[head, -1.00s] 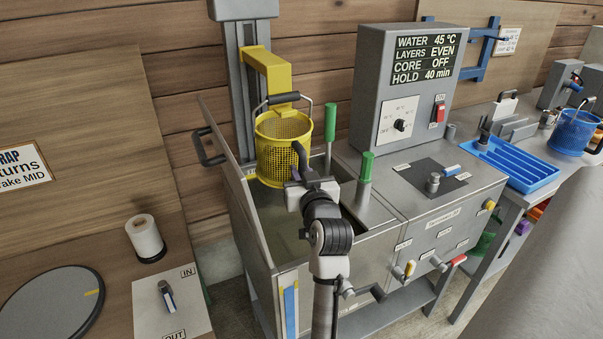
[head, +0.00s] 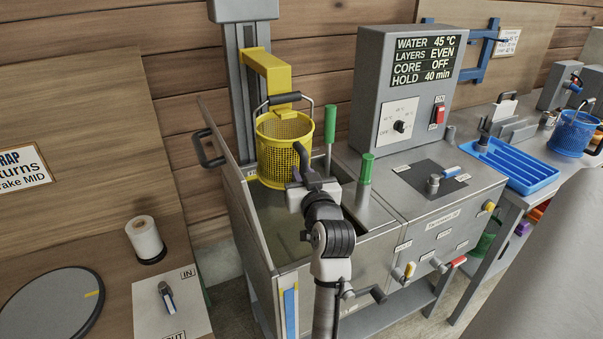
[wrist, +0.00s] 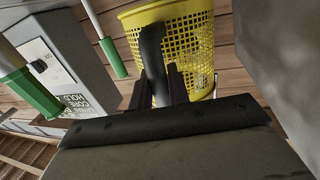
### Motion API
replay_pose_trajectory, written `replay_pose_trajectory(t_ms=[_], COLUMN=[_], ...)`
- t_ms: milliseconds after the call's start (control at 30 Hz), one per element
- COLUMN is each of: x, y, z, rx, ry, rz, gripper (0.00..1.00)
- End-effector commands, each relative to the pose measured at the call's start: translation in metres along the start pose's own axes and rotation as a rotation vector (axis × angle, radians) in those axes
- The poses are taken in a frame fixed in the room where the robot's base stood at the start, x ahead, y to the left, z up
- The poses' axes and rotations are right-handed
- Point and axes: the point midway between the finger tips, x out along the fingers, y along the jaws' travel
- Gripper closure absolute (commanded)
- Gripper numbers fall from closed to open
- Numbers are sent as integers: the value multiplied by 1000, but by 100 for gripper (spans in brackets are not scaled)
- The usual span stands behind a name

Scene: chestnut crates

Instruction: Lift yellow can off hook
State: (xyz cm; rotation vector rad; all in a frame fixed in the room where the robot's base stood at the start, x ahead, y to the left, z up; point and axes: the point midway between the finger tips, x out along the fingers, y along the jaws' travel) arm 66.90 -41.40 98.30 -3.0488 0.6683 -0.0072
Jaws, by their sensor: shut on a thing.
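The yellow can (head: 285,150) is a mesh basket with a wire bail that has a dark grip. It hangs upright over the open grey tank, below the yellow hook arm (head: 268,72). The bail grip lies at the front end of that arm; I cannot tell whether it still bears on the hook. My gripper (head: 304,172) is at the can's near side, shut on its dark side handle. In the wrist view the handle stands between the fingers (wrist: 158,88), with the yellow mesh wall (wrist: 188,45) right behind. The hook is out of the wrist view.
The grey tank (head: 262,240) lies under the can, with a raised lid on its left. Two green-handled rods (head: 330,122) stand close to the can's right. The control box (head: 408,95) is further right. A grey column (head: 238,85) stands behind.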

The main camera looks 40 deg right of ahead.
Motion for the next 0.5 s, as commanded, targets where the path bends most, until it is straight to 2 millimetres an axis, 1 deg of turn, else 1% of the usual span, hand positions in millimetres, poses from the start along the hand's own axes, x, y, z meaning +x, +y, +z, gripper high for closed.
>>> replay_pose_trajectory(t_ms=[33, 500], x=[-3, -24], y=[0, 5], z=[-2, -2], rx=[-1, -1], ry=[7, 6], rz=[1, 1], gripper=[100, 100])
